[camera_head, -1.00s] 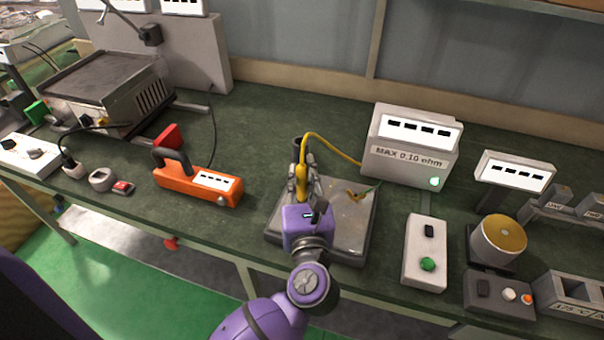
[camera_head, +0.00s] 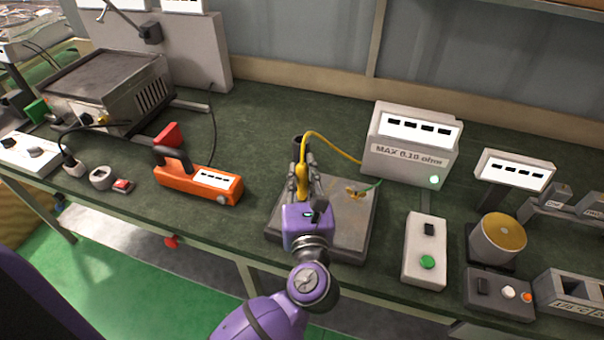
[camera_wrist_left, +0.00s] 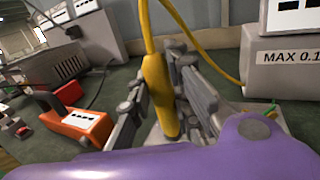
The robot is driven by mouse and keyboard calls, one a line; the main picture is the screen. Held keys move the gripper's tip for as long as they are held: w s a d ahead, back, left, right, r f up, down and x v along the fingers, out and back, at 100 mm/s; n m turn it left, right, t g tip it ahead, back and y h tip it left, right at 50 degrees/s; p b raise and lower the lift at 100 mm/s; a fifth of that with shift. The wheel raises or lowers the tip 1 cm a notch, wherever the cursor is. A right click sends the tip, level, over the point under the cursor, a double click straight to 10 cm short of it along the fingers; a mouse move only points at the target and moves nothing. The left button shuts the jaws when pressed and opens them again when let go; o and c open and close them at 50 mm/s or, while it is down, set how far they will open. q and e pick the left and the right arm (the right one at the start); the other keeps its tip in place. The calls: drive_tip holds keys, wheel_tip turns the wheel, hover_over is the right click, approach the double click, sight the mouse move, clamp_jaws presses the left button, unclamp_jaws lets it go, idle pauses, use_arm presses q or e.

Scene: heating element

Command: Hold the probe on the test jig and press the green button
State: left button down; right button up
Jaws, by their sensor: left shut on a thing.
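My left gripper (camera_head: 302,180) is shut on the yellow probe (camera_head: 303,176), which stands roughly upright above the left part of the test jig (camera_head: 350,225), a grey metal plate. The probe also shows between the fingers in the left wrist view (camera_wrist_left: 158,95). Its tip is hidden in the head view, so I cannot tell whether it touches the plate. A yellow cable runs from the probe to the white tester marked MAX 0.10 ohm (camera_head: 410,150). The green button (camera_head: 427,262) is on a white box (camera_head: 425,240) right of the jig. My right gripper is not in view.
An orange handheld meter (camera_head: 198,185) lies left of the jig. A clip with a green wire (camera_head: 357,194) sits on the plate. A yellow-topped cylinder (camera_head: 498,240) and a grey control box (camera_head: 498,292) stand at the right. Bench space between meter and jig is clear.

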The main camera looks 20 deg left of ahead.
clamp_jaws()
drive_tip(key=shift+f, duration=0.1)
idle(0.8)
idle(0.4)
